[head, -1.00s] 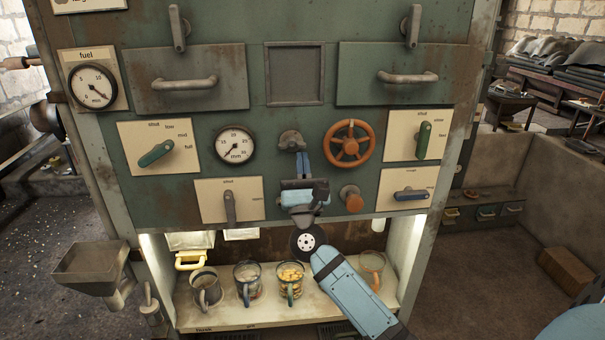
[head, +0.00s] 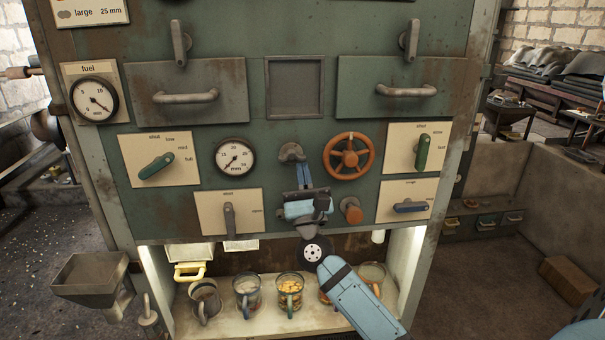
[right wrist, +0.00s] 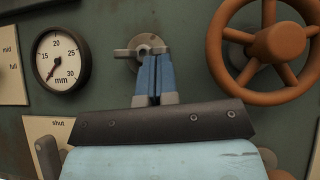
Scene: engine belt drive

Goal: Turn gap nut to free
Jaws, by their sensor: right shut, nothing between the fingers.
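The gap nut is most likely the small grey wing nut (head: 291,152) on the green panel, between the mm dial (head: 235,158) and the orange handwheel (head: 349,157). In the right wrist view the nut (right wrist: 147,44) has a round hub, and its visible wing points left, about level. My right gripper (head: 303,165) is shut and empty, its blue fingers together. In the right wrist view its fingertips (right wrist: 155,57) overlap the lower part of the nut; I cannot tell whether they touch it. The dial needle points to the lower left. My left gripper is not in view.
An orange knob (head: 351,210) sits right of my right gripper. A grey lever (head: 229,222) is to the left, and green and blue levers stand farther out. Below, a lit shelf (head: 243,328) holds several mugs. Two drawers are above.

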